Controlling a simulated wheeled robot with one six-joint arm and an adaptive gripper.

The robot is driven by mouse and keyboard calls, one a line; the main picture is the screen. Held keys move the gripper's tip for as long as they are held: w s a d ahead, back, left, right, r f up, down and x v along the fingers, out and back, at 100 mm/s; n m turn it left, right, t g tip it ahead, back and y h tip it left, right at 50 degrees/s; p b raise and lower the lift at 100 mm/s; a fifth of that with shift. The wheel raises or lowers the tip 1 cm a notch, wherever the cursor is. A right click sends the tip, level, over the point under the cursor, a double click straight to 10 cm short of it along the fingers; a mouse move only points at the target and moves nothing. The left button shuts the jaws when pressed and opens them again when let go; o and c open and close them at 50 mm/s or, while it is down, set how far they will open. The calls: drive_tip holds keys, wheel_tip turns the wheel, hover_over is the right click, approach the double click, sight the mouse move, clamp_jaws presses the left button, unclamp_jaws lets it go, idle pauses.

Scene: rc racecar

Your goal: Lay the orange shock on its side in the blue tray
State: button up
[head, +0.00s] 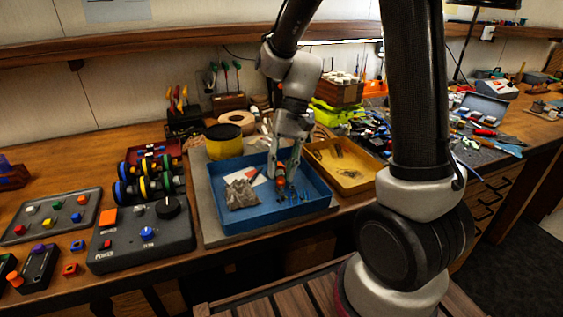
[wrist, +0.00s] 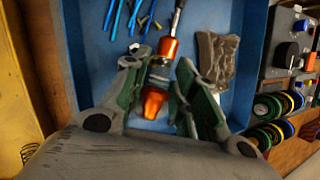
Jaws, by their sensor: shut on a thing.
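The orange shock (wrist: 167,47) has orange ends, a darker middle and a thin rod. In the wrist view it lies between the fingers of my gripper (wrist: 160,82), which is shut on its middle. In the head view my gripper (head: 285,172) reaches down inside the blue tray (head: 265,222), and only a small red-orange part of the shock (head: 281,182) shows at the fingertips. The tray's wall also shows in the wrist view (wrist: 85,45). The shock is over the tray floor; I cannot tell whether it touches it. My fingers hide part of its middle.
In the tray, a grey crumpled bag (head: 242,194) is left of my gripper, and several blue rods (head: 300,194) are to the right. A yellow tray (head: 350,180) stands close on the right.

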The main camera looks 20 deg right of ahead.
drive_tip(key=o, duration=1.1)
drive_tip(key=shift+c, duration=0.2)
drive_tip(key=v, duration=1.2)
